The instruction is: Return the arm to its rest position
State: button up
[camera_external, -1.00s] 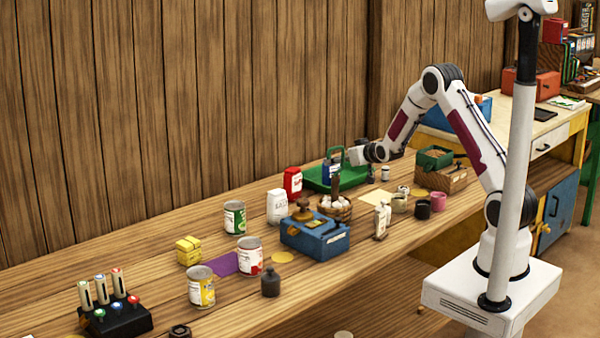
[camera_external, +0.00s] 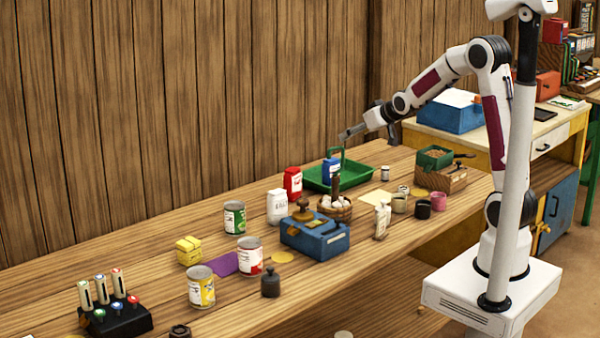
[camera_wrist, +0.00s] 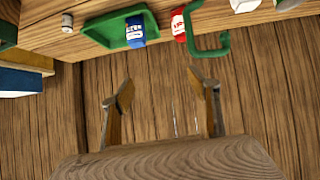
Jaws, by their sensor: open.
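My gripper (camera_external: 354,131) is raised above the far side of the bench, close to the wooden wall, with nothing seen between its fingers. In the wrist view its two fingers (camera_wrist: 163,97) are spread apart in front of the wall planks. Below it in the external view is a green tray (camera_external: 316,184) with an upright handle. A blue packet (camera_external: 330,170) stands in the tray. The tray also shows at the top of the wrist view (camera_wrist: 105,30), with the blue packet (camera_wrist: 135,32) on it.
A red packet (camera_external: 292,182), a white bag (camera_external: 277,206), a basket (camera_external: 335,211) and a blue box scale (camera_external: 315,238) stand on the bench. Several cans are farther left. The wooden wall (camera_external: 200,90) runs close behind the gripper. The air above the bench is clear.

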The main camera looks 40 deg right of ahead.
jog(key=s+a+r+g, duration=0.1)
jog(key=s+a, duration=0.3)
jog(key=s, duration=1.5)
jog(key=s+a+r+g+y, duration=0.1)
jog(key=s+a+g, duration=0.2)
jog(key=s, duration=1.7)
jog(key=shift+a+r+n+g, duration=0.15)
jog(key=shift+a+n+g, duration=0.2)
jog(key=shift+g, duration=0.35)
jog(key=shift+o, duration=0.7)
